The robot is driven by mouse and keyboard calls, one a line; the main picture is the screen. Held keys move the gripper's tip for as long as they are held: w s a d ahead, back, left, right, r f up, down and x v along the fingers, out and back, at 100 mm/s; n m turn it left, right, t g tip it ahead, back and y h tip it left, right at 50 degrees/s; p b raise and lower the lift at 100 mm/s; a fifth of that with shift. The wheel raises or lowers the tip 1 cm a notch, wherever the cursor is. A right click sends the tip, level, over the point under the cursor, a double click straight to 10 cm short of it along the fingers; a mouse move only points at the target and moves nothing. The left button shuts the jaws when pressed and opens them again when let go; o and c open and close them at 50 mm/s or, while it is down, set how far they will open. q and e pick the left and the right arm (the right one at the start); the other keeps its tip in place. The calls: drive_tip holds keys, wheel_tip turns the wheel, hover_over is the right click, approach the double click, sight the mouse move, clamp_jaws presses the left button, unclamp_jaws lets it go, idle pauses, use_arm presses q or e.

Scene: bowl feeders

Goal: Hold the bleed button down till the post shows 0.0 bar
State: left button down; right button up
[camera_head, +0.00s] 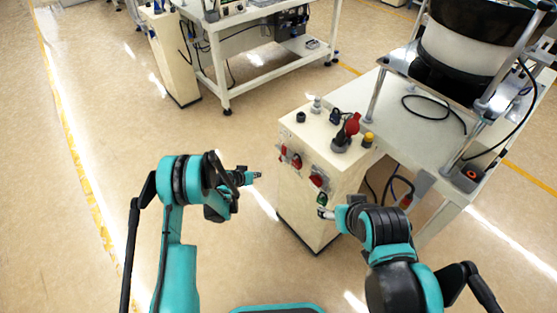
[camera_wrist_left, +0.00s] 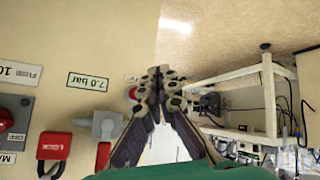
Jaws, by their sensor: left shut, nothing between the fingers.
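The post (camera_head: 310,205) is a cream cabinet. Its readout plate (camera_wrist_left: 88,82) shows 7.0 bar, upside down in the left wrist view. A round red button (camera_wrist_left: 132,94) is to the right of the plate, partly hidden by my fingers; its small label is unreadable, so I cannot tell if it is the bleed button. My left gripper (camera_head: 257,175) is shut and empty, left of the post with a visible gap in the head view. Its closed fingertips show in the wrist view (camera_wrist_left: 163,72). My right gripper (camera_head: 324,213) is by the post's lower front; its fingers are too small to judge.
A red padlock (camera_wrist_left: 53,147), a grey valve body (camera_wrist_left: 106,124) and an OFF switch (camera_wrist_left: 12,122) sit on the panel. The bowl feeder table (camera_head: 400,120) is at right. Floor at left is clear.

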idle(0.3)
use_arm(q)
drive_tip(key=w+d, duration=0.5)
drive_tip(key=d, duration=0.2)
idle(0.3)
drive_tip(key=shift+w+d, duration=0.1)
idle(1.3)
drive_tip(key=shift+w+d, duration=0.2)
drive_tip(key=shift+d, duration=0.1)
